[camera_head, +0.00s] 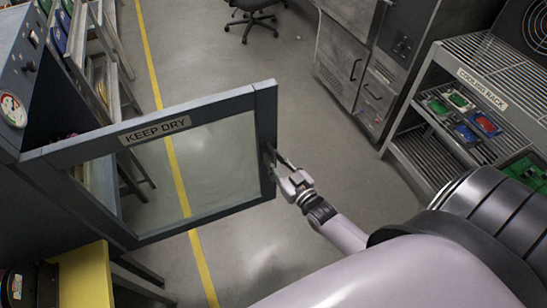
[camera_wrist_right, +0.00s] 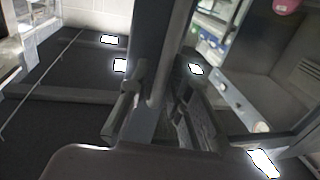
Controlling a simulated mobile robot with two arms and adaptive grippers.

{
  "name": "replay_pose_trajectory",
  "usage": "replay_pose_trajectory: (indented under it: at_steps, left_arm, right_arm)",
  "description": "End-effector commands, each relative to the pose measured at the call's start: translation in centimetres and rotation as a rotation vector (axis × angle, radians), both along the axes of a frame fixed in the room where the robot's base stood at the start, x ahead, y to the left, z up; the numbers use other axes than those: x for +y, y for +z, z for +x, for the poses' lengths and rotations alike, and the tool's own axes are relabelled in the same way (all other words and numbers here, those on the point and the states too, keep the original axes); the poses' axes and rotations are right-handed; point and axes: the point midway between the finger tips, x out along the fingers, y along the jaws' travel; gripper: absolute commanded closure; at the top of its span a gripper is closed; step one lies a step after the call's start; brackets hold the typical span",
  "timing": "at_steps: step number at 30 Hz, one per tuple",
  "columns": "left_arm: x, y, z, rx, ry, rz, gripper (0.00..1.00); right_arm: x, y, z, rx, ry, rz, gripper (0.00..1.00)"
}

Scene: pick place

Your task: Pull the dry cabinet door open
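The dry cabinet door (camera_head: 62,158), a grey frame with a glass pane and a "KEEP DRY" label, stands swung out from the cabinet (camera_head: 12,150) at the left of the head view. Its free edge faces right. My right gripper (camera_head: 274,162) is at that edge, at the door handle. In the right wrist view, the two fingers of the right gripper (camera_wrist_right: 152,118) flank the handle closely, one on each side. They look shut on it, though the contact is partly hidden. The dark door frame (camera_wrist_right: 157,45) rises beyond them. My left gripper is not in view.
A yellow surface (camera_head: 84,278) is below the door at the lower left. A shelf rack (camera_head: 92,50) stands behind the door. A "COOLING RACK" (camera_head: 480,88) with coloured trays and a grey oven-like machine (camera_head: 345,55) stand at the right. The floor between is clear; an office chair (camera_head: 252,20) is far back.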

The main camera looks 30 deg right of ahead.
Motion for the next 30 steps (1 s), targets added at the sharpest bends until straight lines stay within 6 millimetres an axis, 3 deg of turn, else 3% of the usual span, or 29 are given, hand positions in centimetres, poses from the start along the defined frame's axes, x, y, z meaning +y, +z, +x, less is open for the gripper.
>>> replay_pose_trajectory:
  at_steps: [15,21,30]
  left_arm:
    - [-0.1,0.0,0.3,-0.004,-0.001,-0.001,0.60]
    - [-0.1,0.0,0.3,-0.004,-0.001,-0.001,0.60]
    - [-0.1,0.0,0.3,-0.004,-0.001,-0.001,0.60]
  right_arm:
    - [-0.6,-0.1,-9.8,0.002,-0.001,-0.001,0.82]
    - [-0.7,0.1,-11.3,-0.001,-0.001,-0.002,0.82]
    - [-0.7,0.1,-11.4,-0.002,-0.001,-0.002,0.82]
